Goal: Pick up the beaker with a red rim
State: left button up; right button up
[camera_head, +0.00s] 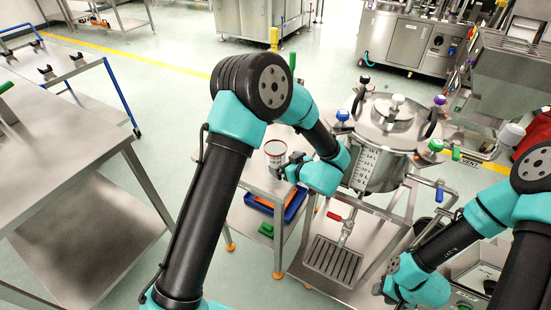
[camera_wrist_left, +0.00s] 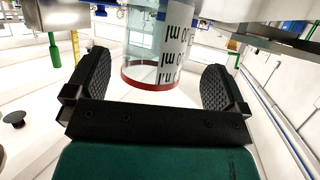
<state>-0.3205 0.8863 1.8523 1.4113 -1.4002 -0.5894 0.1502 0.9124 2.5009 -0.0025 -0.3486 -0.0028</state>
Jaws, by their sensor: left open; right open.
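The beaker (camera_head: 275,149) is a small clear cylinder with a red rim and a white label, upright on the small metal side table. In the left wrist view the beaker (camera_wrist_left: 145,35) shows its red rim and black "ml" markings. My left gripper (camera_head: 288,170) is just to the right of and in front of it. In the left wrist view my left gripper (camera_wrist_left: 153,85) is open, with one black finger on each side of the beaker and visible gaps on both sides. My right gripper (camera_head: 383,290) is low at the right, far from the beaker, and its fingers are small and partly hidden.
A large steel vessel (camera_head: 381,160) with clamps and knobs stands right of the beaker. A blue tray (camera_head: 290,207) lies on the shelf below. A red-handled tap (camera_head: 343,226) is in front of the vessel. A bare metal table (camera_head: 60,150) is at the left.

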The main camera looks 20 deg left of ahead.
aim_at(283, 153)
pick_arm(q)
jog(key=shift+w+x, duration=0.25)
jog(key=shift+x, duration=2.4)
jog(key=shift+d, duration=0.2)
jog(key=shift+c, duration=0.2)
jog(key=c, duration=0.8)
jog(key=shift+r, duration=0.15)
jog(key=shift+r, duration=0.55)
notch_tip(283, 153, up, 2)
jog(key=shift+r, duration=0.15)
jog(key=s+d, duration=0.2)
jog(key=s, duration=0.5)
jog(key=s+d+r, duration=0.1)
jog(key=s+d, duration=0.2)
jog(key=s, duration=0.5)
jog(key=shift+r, duration=0.2)
